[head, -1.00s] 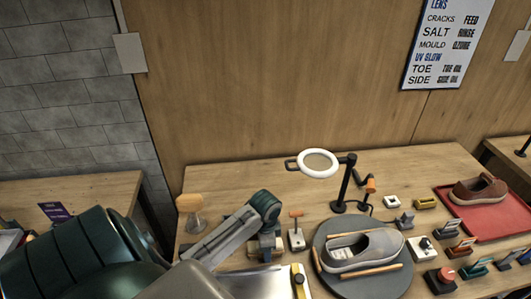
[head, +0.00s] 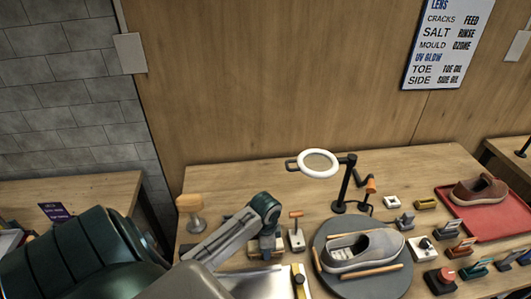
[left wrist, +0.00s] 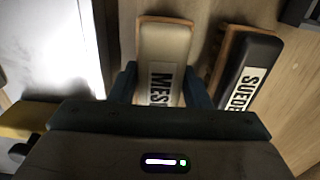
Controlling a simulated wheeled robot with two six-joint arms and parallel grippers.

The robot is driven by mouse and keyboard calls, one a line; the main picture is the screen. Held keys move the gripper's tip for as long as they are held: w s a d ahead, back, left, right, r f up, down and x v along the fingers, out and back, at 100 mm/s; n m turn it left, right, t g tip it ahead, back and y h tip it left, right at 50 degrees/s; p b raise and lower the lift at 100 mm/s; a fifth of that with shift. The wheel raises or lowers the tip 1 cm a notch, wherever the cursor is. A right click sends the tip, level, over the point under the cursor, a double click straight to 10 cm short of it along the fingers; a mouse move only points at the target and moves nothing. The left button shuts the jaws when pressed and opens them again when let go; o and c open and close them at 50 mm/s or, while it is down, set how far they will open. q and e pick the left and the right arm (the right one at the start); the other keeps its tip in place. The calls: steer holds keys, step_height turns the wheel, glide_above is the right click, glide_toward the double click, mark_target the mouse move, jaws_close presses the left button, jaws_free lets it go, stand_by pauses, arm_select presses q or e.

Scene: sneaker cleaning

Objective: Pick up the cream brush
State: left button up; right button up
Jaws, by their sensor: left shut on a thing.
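The cream brush (left wrist: 165,42), with a wooden edge and a label whose visible letters read "MES", stands between the fingers of my left gripper (left wrist: 161,82) in the left wrist view. The gripper is shut on it, a dark finger on each side. Part of the label is hidden by the gripper. In the head view my left gripper (head: 265,240) is low over the table, and the arm covers much of that spot. I cannot tell whether the brush still touches the table. My right gripper is not in view.
A dark brush labelled "SUEDE" (left wrist: 250,60) lies just right of the held brush. A bright metal tray (head: 255,283) is in front. A grey sneaker (head: 365,251) sits on a round turntable (head: 390,284), below a ring lamp (head: 319,163). Several small tools crowd the right.

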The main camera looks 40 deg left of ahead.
arm_select(q)
steer(key=shift+r, duration=0.35)
step_height(320, 180, up, 2)
steer(key=shift+r+b, duration=0.2)
steer(key=shift+b, duration=0.7)
steer(key=s+d+b, duration=0.1)
steer(key=s+d, duration=0.1)
steer(key=s, duration=0.2)
steer(key=s+d+r+b, duration=0.1)
steer(key=s+d, duration=0.1)
steer(key=s, duration=0.3)
steer(key=s+d+b, duration=0.1)
steer(key=s+d, duration=0.1)
steer(key=s, duration=0.2)
steer(key=shift+s+d+r, duration=0.2)
steer(key=shift+s+d, duration=0.15)
steer(key=shift+s, duration=0.05)
steer(key=shift+s+d, duration=0.15)
steer(key=shift+s, duration=0.2)
steer(key=shift+o, duration=1.2)
